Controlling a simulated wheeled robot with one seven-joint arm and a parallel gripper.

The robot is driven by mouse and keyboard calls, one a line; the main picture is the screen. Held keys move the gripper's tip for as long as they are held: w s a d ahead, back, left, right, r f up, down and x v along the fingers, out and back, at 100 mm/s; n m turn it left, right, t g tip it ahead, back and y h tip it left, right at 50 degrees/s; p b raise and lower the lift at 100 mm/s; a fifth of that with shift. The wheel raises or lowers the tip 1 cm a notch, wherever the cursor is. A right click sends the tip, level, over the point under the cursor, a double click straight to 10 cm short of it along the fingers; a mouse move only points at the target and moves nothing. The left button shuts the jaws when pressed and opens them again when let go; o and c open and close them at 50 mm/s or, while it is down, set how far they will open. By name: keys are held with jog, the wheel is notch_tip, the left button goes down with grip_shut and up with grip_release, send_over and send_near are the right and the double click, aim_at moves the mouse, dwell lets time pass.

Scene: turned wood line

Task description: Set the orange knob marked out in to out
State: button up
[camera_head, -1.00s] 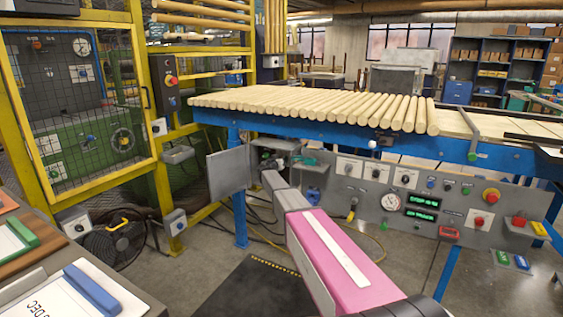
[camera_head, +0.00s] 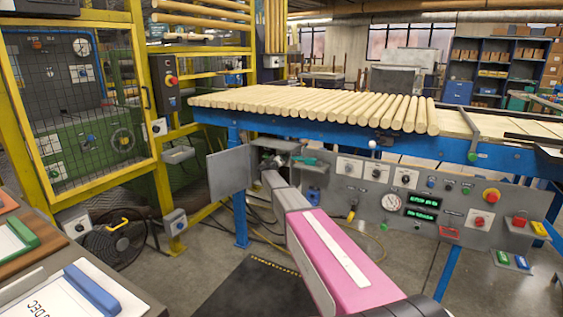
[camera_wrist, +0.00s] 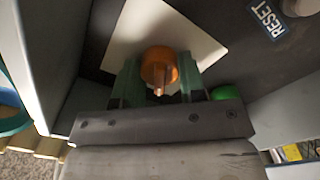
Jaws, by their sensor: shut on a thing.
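The orange knob (camera_wrist: 158,68) shows in the wrist view, on a white plate (camera_wrist: 126,31) fixed to a dark panel. My gripper (camera_wrist: 158,82) has its two green fingers on either side of the knob and is shut on it. The knob's pointer and any out or in lettering cannot be read here. In the head view my pink and grey arm reaches to the open box at the left end of the grey panel. The knob is hidden there.
A RESET label (camera_wrist: 265,18) and a green button (camera_wrist: 222,93) lie close to my gripper. Box walls stand on both sides. An open grey door (camera_head: 229,174) is left of the arm. Wooden rods (camera_head: 310,106) lie on the blue-framed line above.

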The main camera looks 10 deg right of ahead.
jog(key=o, duration=0.9)
jog(key=v, duration=1.1)
jog(key=s+d+f+m+g+y, duration=0.1)
jog(key=s+d+f+g, duration=0.25)
jog(key=s, duration=0.45)
jog(key=s+d+f+m+g, duration=0.15)
jog(key=s+d+f, duration=0.25)
jog(key=s, duration=0.4)
jog(key=s+d+f+g+y, duration=0.1)
jog(key=s+d+f+g, duration=0.25)
jog(key=s, duration=0.35)
jog(key=s+a+f+g+y, duration=0.1)
jog(key=s+f+g+y, duration=0.1)
jog(key=s, duration=0.6)
jog(key=s+a+f+g+y, duration=0.2)
jog(key=s+y, duration=0.1)
jog(key=s, duration=0.6)
jog(key=s+a+f+n+g+y, duration=0.1)
jog(key=s+f+g+y, duration=0.1)
jog(key=s, duration=0.7)
jog(key=shift+a+f+y, duration=0.15)
jog(key=shift+a+y, duration=0.25)
jog(key=shift+y, duration=0.4)
